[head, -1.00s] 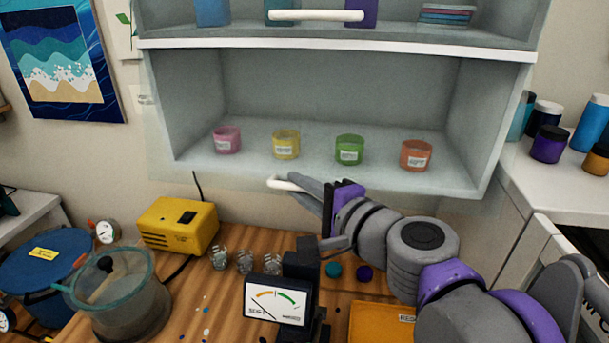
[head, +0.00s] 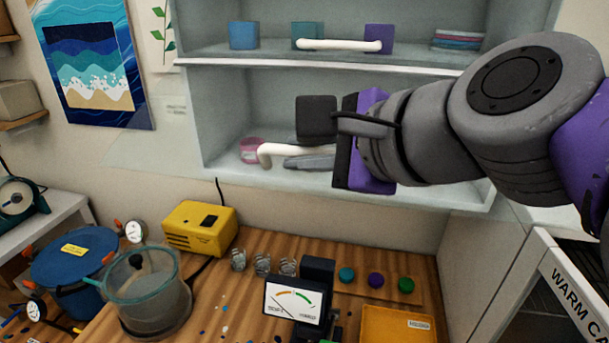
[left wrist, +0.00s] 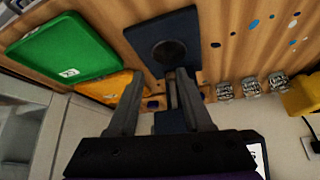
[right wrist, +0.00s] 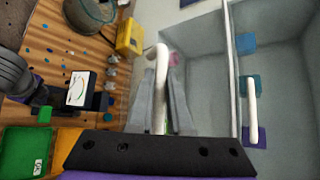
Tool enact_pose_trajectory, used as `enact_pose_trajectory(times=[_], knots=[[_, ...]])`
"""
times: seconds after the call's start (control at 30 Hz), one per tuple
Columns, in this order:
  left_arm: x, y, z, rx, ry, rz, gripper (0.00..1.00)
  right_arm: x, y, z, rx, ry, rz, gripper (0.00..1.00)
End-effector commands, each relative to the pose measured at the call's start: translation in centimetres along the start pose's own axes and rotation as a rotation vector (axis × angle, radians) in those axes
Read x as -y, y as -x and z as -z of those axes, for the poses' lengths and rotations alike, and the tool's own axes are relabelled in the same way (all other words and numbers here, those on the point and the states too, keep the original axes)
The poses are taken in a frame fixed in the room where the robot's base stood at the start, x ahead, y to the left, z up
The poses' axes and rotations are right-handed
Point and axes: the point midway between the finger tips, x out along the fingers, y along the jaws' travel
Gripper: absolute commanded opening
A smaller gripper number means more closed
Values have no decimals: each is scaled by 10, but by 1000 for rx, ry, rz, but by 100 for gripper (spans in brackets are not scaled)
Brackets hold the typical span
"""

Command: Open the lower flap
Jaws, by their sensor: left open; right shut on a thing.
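The lower flap is a clear pane on the lower cabinet compartment; its faint edge (head: 150,150) shows left of the cabinet, and it appears swung outward, though how far I cannot tell. Its white bar handle (head: 280,150) is in front of the lower shelf. My right gripper (head: 305,162) is shut on this handle. In the right wrist view the handle (right wrist: 161,85) lies between the fingers (right wrist: 160,105). My left gripper (left wrist: 158,78) is open and empty above the workbench, outside the head view.
The upper flap's handle (head: 340,45) is above. Below are a gauge (head: 293,302), a yellow box (head: 200,228), a glass pot (head: 145,295), small glass jars (head: 262,264) and an orange tray (head: 395,328).

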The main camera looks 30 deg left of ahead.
Motion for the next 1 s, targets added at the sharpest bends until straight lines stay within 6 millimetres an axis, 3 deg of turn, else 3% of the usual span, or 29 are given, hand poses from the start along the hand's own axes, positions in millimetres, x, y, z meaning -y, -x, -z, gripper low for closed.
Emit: enact_pose_trajectory(times=[0.1,0.4,1.0], knots=[[0,3,6,-7,0,0,50,17,8,-7,-3,-52,-51,0],[0,4,8,-10,0,0,50,37,19,-19,-1,-77,-73,0],[0,4,8,-10,0,0,50,44,23,-22,-1,-76,-71,0]])
